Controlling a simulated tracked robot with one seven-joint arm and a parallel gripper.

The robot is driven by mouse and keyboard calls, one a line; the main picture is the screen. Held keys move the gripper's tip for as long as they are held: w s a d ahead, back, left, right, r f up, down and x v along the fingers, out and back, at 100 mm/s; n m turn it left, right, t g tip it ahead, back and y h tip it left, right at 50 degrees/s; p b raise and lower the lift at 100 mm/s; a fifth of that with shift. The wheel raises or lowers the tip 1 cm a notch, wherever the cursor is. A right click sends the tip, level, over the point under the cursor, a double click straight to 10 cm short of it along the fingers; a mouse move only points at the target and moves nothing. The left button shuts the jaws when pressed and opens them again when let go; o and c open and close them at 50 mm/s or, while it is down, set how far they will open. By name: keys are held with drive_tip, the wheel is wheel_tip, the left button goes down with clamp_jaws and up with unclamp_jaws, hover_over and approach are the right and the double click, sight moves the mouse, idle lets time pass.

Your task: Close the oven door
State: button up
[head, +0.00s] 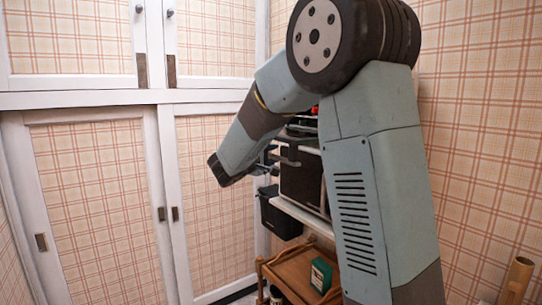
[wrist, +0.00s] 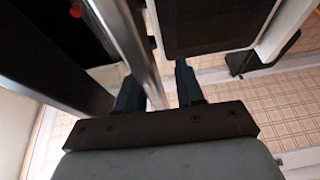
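The oven (head: 302,180) is a dark box on a white shelf, partly hidden behind my arm in the head view. My gripper (head: 270,168) is at its left front side. In the wrist view the two dark fingers of my gripper (wrist: 158,92) are apart, with nothing clearly held between them. A silvery metal edge (wrist: 122,42) runs down by the left finger, beside a dark surface. A dark panel with a pale border (wrist: 205,22) lies ahead of the right finger and looks like the oven door. How far the door is open is hard to tell.
White-framed cupboard doors (head: 95,205) line the left. A wooden post (head: 518,278) stands at the lower right.

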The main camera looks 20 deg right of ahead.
drive_tip(key=shift+c, duration=0.3)
clamp_jaws()
drive_tip(key=shift+f, duration=0.1)
